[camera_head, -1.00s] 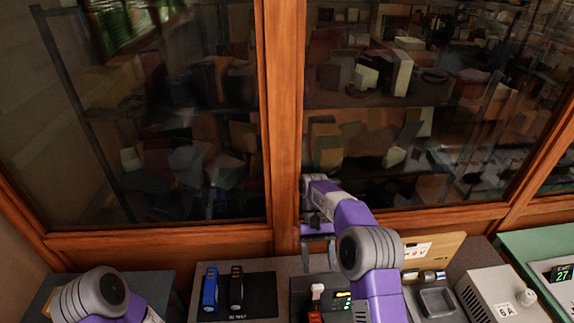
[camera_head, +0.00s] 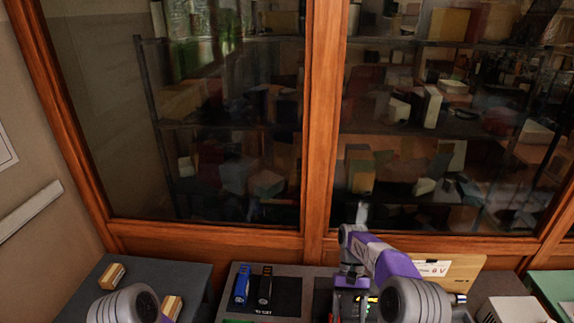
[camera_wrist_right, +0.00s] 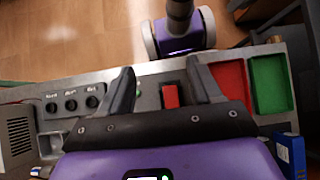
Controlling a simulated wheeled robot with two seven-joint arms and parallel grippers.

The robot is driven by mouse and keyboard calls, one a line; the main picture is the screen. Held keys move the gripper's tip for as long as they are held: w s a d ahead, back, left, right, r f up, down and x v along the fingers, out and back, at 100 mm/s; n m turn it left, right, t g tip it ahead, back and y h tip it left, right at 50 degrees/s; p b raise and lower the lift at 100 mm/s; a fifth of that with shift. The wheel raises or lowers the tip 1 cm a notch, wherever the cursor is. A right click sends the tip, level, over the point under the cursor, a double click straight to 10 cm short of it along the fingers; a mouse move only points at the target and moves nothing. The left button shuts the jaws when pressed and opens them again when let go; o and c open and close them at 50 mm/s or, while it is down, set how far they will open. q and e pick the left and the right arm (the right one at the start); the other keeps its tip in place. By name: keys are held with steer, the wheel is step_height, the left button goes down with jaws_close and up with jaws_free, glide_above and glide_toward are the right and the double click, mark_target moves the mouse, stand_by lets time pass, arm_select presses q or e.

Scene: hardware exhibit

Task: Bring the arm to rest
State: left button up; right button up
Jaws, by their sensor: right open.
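My right arm comes in from the lower right of the head view. Its gripper (camera_head: 352,280) hangs over the workbench, just right of the black mat (camera_head: 288,310). In the right wrist view the gripper's two dark fingers (camera_wrist_right: 163,88) are spread apart with nothing held. A red switch-like part (camera_wrist_right: 170,96) shows on the panel below, between the fingers. A grey rounded joint of my left arm (camera_head: 125,305) shows at the bottom left of the head view; the left gripper is out of frame.
A blue device (camera_head: 242,284) and a black device (camera_head: 265,286) lie on the mat. Wooden blocks (camera_head: 112,275) sit on a dark side table (camera_head: 150,273). A glass cabinet (camera_head: 320,120) stands behind. Red (camera_wrist_right: 230,78) and green (camera_wrist_right: 270,85) trays are near the right finger.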

steer(key=s+a+f+t+y, duration=0.1)
steer(key=s+a+f+t, duration=0.15)
steer(key=f, duration=0.75)
steer(key=s+a+f+t+y, duration=0.15)
steer(key=s+f, duration=0.25)
steer(key=f, duration=0.5)
steer(key=s+a+f+m+t, duration=0.1)
steer(key=s+f+t, duration=0.1)
steer(key=s, duration=0.3)
steer(key=s+a+f+m+t, duration=0.1)
steer(key=s+a+f+t, duration=0.1)
steer(key=s, duration=0.4)
arm_select(q)
step_height(320, 180, down, 16)
steer(key=w+b, duration=0.1)
steer(key=b, duration=1.4)
steer(key=shift+w+b, duration=0.2)
steer(key=shift+b, duration=0.1)
arm_select(e)
step_height(320, 180, down, 15)
steer(key=shift+s+d+f+t+y, duration=0.15)
steer(key=shift+s+f+t+y, duration=0.05)
steer(key=shift+t+y, duration=0.2)
